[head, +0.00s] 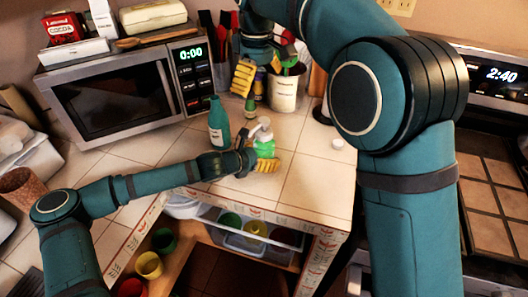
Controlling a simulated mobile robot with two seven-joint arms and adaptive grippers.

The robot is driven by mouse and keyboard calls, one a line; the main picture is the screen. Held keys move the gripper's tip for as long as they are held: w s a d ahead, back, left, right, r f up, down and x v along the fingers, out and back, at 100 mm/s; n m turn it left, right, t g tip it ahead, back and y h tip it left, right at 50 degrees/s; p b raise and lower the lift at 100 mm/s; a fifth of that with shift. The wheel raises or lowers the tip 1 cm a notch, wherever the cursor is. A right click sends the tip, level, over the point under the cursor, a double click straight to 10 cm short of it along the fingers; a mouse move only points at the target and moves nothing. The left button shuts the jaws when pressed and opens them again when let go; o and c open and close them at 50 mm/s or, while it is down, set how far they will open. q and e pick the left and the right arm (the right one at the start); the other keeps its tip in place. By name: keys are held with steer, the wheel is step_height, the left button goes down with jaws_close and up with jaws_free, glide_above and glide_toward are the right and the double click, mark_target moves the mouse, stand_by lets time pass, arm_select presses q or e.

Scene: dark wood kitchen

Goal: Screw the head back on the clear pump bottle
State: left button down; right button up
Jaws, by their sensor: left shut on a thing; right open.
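The clear pump bottle (265,147) stands upright on the tiled counter near its front edge, with green liquid inside. Its white pump head (264,127) shows at the top of the bottle; I cannot tell whether it is threaded on or only resting there. My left gripper (262,158) is shut on the bottle from the left and front, its yellow fingers hiding the lower part. My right gripper (246,76) is open and empty, up and behind the bottle, with yellow finger pads pointing down.
A teal bottle (218,124) stands just left of the pump bottle. A small white cap (337,143) lies to the right. A utensil crock (285,92) stands behind, and a microwave (120,92) at the left. Counter tiles at the front right are clear.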

step_height(320, 180, up, 3)
steer(key=shift+r, duration=0.1)
stand_by(0.3)
arm_select(q)
jaws_free()
steer(key=v, duration=1.2)
